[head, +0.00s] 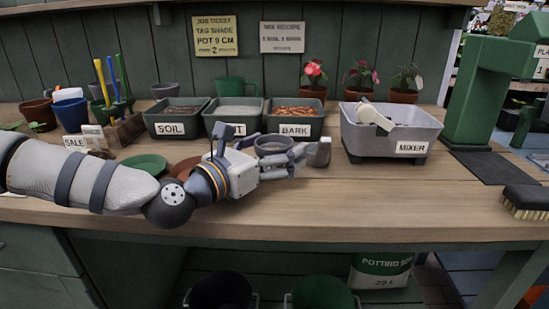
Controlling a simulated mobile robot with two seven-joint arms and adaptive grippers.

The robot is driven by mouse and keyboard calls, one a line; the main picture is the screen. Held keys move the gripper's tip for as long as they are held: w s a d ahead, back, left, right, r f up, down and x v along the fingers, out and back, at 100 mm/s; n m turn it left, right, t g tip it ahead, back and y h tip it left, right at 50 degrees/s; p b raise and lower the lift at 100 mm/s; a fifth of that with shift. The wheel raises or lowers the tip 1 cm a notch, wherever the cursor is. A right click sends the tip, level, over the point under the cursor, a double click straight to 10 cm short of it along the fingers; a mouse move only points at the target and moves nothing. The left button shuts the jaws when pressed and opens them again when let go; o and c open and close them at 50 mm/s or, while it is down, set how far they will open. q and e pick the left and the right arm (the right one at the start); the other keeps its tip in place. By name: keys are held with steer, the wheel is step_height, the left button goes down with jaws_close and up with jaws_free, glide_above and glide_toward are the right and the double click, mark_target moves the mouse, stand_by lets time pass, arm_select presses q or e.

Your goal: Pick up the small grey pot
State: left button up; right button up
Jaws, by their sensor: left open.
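A small grey pot (274,143) stands on the bench in front of the bark bin, with its round rim showing. Its lower part is hidden behind my left gripper (306,155). My left arm comes in from the left, low over the bench, with the fingers pointing right. The left gripper is open, its fingers at or just in front of the pot; I cannot tell whether they touch it. Another grey pot (165,90) stands at the back left. My right gripper is not in view.
Bins labelled soil (170,129) and bark (294,130) stand behind the gripper. A grey mixer tub (411,148) is to the right, beside a green press (478,95). A brush (526,199) lies at the right edge.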

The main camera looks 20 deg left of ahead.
arm_select(q)
steer(key=c, duration=1.3)
